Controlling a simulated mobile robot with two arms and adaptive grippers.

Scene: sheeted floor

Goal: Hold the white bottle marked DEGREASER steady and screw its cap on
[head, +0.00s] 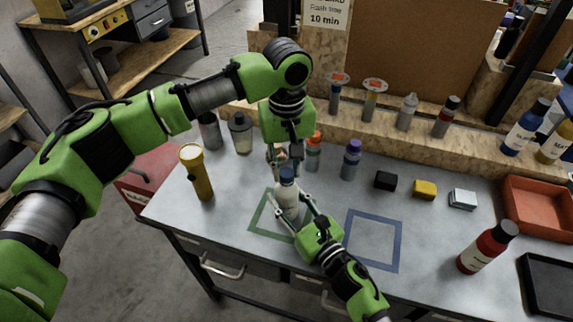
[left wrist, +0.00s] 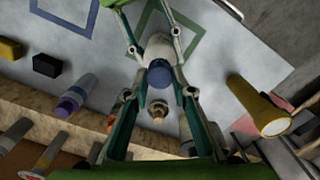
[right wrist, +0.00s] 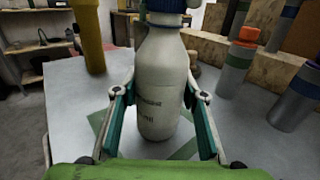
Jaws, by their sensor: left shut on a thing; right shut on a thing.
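The white bottle (head: 288,204) stands upright over the green square outline (head: 256,226); I cannot tell if its base touches the table. My right gripper (head: 292,208) is shut around its body, one finger on each side, as the right wrist view of the bottle (right wrist: 160,85) shows. Its label lettering is too blurred to read. The dark blue cap (head: 287,174) sits at the bottle's top, and whether it is threaded tight I cannot tell. My left gripper (head: 287,164) points down from above, shut on the cap (left wrist: 160,73) with a fingertip on either side.
A yellow flashlight (head: 197,172) stands to the left. An orange-capped bottle (head: 313,152) and a purple-capped bottle (head: 350,160) stand close behind. An empty blue square outline (head: 398,240) lies to the right. A red bottle (head: 484,248) and an orange bin (head: 535,208) are further right.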

